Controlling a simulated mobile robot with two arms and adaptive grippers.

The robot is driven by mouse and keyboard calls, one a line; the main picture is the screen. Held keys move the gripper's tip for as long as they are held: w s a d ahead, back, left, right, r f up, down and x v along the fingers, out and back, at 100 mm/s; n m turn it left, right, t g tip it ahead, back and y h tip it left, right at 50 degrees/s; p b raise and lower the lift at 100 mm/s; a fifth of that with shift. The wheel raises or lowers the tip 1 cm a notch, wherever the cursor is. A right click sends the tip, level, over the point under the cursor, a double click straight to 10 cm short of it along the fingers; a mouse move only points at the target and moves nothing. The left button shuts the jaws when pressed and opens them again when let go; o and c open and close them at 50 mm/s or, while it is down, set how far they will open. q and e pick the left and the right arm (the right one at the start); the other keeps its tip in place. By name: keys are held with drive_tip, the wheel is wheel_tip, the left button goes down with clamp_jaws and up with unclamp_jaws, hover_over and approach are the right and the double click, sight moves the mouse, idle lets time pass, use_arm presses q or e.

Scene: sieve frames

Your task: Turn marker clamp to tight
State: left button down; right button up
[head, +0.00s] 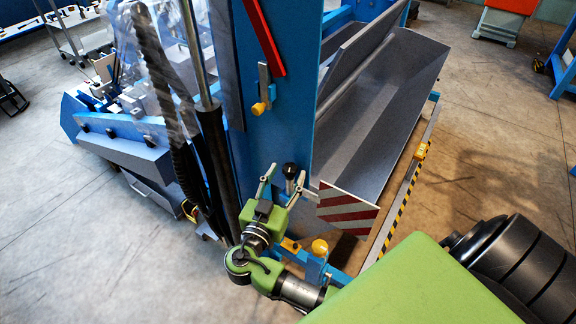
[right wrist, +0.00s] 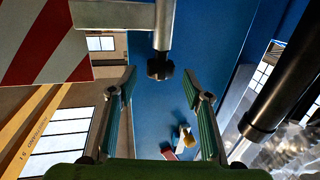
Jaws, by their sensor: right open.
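A black knob (head: 289,170) sits beside the blue upright panel (head: 285,130), close to the striped board. I take it to be the marker clamp's knob. In the right wrist view the knob (right wrist: 160,68) is at the end of a short rod on a pale grey bracket (right wrist: 115,14). My right gripper (head: 284,180) is open. Its two fingers (right wrist: 160,80) point toward the knob, which appears between the fingertips with space on both sides. I cannot tell if the knob is within finger depth. No scale or tight mark is readable. My left gripper is not visible.
A red-and-white striped board (head: 347,208) stands right of the gripper, at the grey trough's end (head: 390,90). A dark vertical cylinder (head: 215,150) is close on the left. Yellow knobs sit above (head: 258,108) and below (head: 320,247). A red bar (head: 263,38) is higher up.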

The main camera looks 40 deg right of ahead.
drive_tip(key=shift+x, duration=1)
drive_tip(key=c, duration=1.1)
drive_tip(key=m+g+h+b, duration=0.1)
drive_tip(key=g+b, duration=0.1)
drive_tip(key=b, duration=0.2)
drive_tip(key=m+g+h+b, duration=0.1)
drive_tip(key=m+g+b, duration=0.1)
drive_tip(key=b, duration=0.3)
drive_tip(key=m+g+h+b, duration=0.1)
drive_tip(key=m+g+b, duration=0.1)
drive_tip(key=g+b, duration=0.1)
drive_tip(key=shift+w+a+f+b, duration=0.2)
drive_tip(key=shift+w+f+b, duration=0.2)
drive_tip(key=shift+b, duration=0.45)
drive_tip(key=shift+r+m+g+b, duration=0.2)
drive_tip(key=shift+m+g+b, duration=0.2)
drive_tip(key=shift+g+b, duration=0.35)
drive_tip(key=shift+r, duration=0.1)
